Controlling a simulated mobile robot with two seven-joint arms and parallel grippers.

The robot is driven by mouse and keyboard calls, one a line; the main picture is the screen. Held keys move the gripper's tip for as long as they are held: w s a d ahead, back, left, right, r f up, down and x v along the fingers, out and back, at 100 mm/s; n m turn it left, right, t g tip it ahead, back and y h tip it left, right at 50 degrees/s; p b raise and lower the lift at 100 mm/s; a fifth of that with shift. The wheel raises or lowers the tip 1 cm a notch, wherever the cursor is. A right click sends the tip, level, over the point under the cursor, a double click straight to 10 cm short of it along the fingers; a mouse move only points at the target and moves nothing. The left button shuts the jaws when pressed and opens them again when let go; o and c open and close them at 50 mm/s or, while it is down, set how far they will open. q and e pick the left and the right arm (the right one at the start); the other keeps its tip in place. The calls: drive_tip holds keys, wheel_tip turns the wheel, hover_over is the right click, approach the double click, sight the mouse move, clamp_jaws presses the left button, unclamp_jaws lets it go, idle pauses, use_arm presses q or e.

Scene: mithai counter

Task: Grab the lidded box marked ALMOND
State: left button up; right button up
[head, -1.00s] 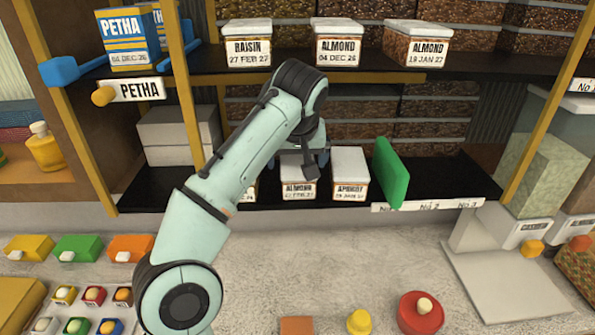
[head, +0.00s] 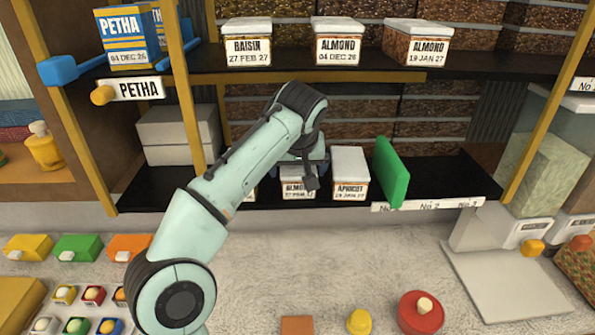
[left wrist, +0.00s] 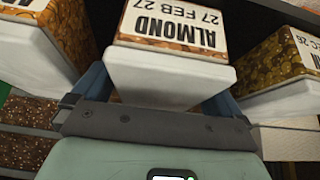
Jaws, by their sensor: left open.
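A white-lidded box marked ALMOND 27 FEB 27 (head: 297,191) stands on the lower shelf, partly hidden behind my left gripper in the head view. In the left wrist view the same ALMOND box (left wrist: 170,40) appears upside down, its white lid toward me. My left gripper (left wrist: 160,88) is open, with one blue finger on each side of the lid; whether they touch it I cannot tell. My right gripper is not in view.
An APRICOT box (head: 350,175) stands close to the right of the lower ALMOND box, with a green upright panel (head: 391,172) beyond it. Another box, mostly hidden by my arm, is at the left. The upper shelf (head: 380,75) with a RAISIN box (head: 247,48) is overhead.

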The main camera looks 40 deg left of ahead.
use_arm(q)
drive_tip(key=c, duration=1.2)
drive_tip(key=shift+o, duration=0.2)
drive_tip(key=shift+r, duration=0.15)
